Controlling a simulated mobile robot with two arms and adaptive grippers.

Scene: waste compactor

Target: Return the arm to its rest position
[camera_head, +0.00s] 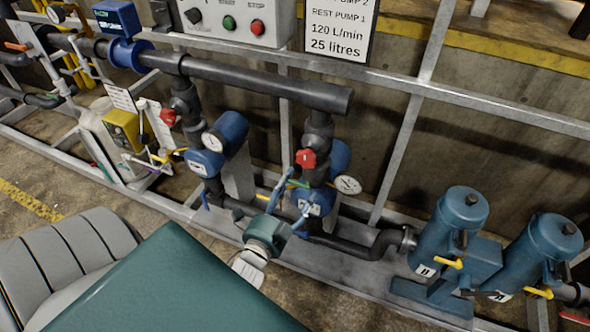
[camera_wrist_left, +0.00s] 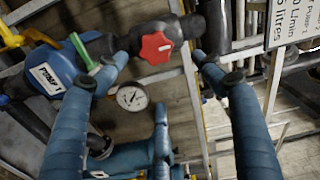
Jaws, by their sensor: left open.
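My left gripper (camera_head: 294,193) is in front of the right-hand pump, its fingers spread toward the pipework. In the left wrist view the gripper (camera_wrist_left: 160,75) is open with nothing between its blue fingers. A red valve handle (camera_head: 306,158) on the black vertical pipe lies just beyond the fingertips; it also shows in the left wrist view (camera_wrist_left: 156,48), between the two upper fingers. I cannot tell whether a finger touches the pipework. My right gripper is not in view.
A round gauge (camera_head: 347,184) and a green lever (camera_wrist_left: 84,52) are close to the fingers. A second blue pump (camera_head: 230,133) stands to the left, two teal canisters (camera_head: 455,225) to the right. A grey frame rail (camera_head: 480,110) and a control box (camera_head: 232,20) are behind.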

